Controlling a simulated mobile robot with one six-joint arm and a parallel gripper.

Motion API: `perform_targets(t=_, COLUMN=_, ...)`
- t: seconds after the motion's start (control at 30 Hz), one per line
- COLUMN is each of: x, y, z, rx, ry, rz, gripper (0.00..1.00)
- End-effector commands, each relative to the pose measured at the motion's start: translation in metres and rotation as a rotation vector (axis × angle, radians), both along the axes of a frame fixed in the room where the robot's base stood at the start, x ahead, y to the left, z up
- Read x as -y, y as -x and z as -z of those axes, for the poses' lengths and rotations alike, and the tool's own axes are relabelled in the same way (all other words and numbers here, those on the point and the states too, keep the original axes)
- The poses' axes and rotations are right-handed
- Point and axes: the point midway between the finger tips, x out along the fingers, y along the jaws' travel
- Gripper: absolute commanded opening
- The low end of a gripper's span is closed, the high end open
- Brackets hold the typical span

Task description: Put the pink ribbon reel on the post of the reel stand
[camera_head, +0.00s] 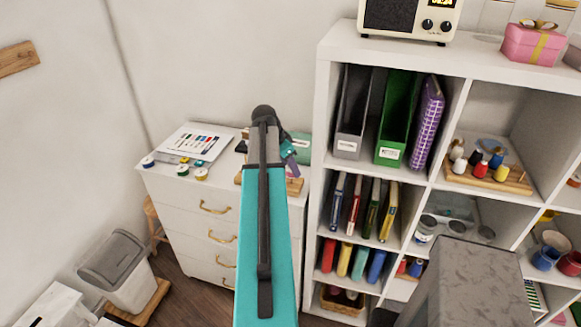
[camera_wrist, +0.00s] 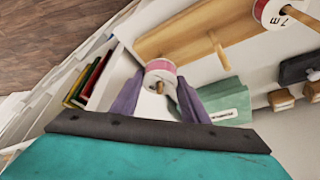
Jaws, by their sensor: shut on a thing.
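My gripper (camera_wrist: 160,84) has two purple fingers and is shut on the pink ribbon reel (camera_wrist: 160,66), a small reel with a pale printed face, in the wrist view. The wooden base of the reel stand (camera_wrist: 165,40) lies just beyond it, with a bare post (camera_wrist: 216,46) to the right of the held reel. The reel appears off that post. In the head view, my arm hides the reel and most of the stand (camera_head: 294,186); a purple finger (camera_head: 290,164) shows above the cabinet top.
A reel marked "7 m" (camera_wrist: 282,14) is at the upper right of the wrist view. On the white drawer cabinet (camera_head: 190,212), small spools (camera_head: 183,171) and papers (camera_head: 195,140) lie at left. A shelf (camera_head: 321,110) stands at right.

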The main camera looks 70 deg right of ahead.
Motion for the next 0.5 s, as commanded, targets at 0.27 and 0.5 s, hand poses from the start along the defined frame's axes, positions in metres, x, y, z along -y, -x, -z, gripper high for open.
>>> perform_targets(t=0.27, x=0.0, y=0.0002, z=0.0027, rx=0.0, ry=0.0, rz=0.0, gripper=0.19)
perform_targets(t=0.5, x=0.0, y=0.0001, z=0.0026, rx=0.0, ry=0.0, rz=0.0, gripper=0.42)
